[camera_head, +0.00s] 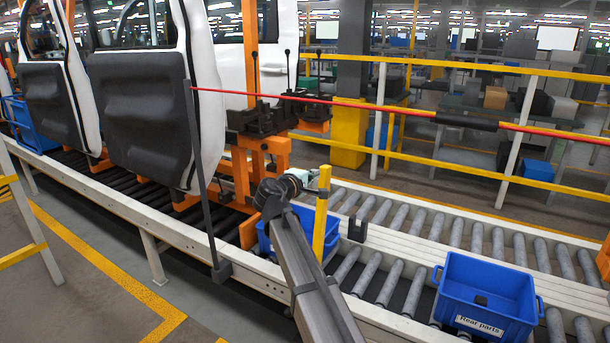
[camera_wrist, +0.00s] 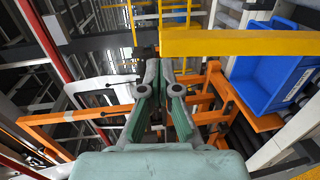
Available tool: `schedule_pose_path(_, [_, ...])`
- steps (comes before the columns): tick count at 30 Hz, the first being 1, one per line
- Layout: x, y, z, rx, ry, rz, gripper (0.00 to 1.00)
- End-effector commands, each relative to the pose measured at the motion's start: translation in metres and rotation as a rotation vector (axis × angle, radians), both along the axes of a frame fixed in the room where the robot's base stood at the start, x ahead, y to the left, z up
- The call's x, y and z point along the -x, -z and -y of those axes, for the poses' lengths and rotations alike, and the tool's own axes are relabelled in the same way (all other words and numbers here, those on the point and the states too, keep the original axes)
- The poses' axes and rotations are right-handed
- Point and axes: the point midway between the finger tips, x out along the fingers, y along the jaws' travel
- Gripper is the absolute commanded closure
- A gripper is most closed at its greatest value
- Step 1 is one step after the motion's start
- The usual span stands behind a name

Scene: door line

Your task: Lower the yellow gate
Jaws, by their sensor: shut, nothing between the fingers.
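The yellow gate (camera_head: 321,212) is a flat bar standing upright at the conveyor's near side, beside a blue bin. In the wrist view the gate (camera_wrist: 240,42) crosses the upper right, its left end close to my fingertips. My gripper (camera_head: 317,179), pale green, is beside the upper part of the gate, to its left in the head view. In the wrist view my gripper's fingers (camera_wrist: 160,68) are shut with nothing between them. I cannot tell whether they touch the gate. My arm hides the gate's surroundings at lower left.
A dark bracket (camera_head: 358,229) stands on the rail right of the gate. A blue bin (camera_head: 487,293) labelled "Rear parts" sits on the rollers. A red bar (camera_head: 330,99) with a black sleeve crosses above the line. White car doors (camera_head: 203,85) hang at left, near an orange fixture (camera_head: 243,170).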

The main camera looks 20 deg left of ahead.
Motion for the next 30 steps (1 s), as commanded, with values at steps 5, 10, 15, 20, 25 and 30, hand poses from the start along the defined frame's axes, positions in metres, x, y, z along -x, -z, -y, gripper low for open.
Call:
schedule_pose_path(5, [-0.033, 0.001, 0.002, 0.001, 0.001, -0.001, 1.00])
schedule_pose_path(10, [-0.051, 0.005, 0.005, 0.000, 0.001, 0.000, 1.00])
schedule_pose_path(15, [-0.058, 0.008, 0.006, 0.000, -0.001, 0.000, 1.00])
schedule_pose_path(20, [-0.059, 0.009, 0.006, 0.000, -0.001, 0.000, 1.00])
schedule_pose_path(25, [-0.059, 0.008, 0.006, 0.000, -0.001, 0.000, 1.00])
schedule_pose_path(30, [-0.066, 0.008, 0.007, -0.001, 0.001, -0.010, 1.00])
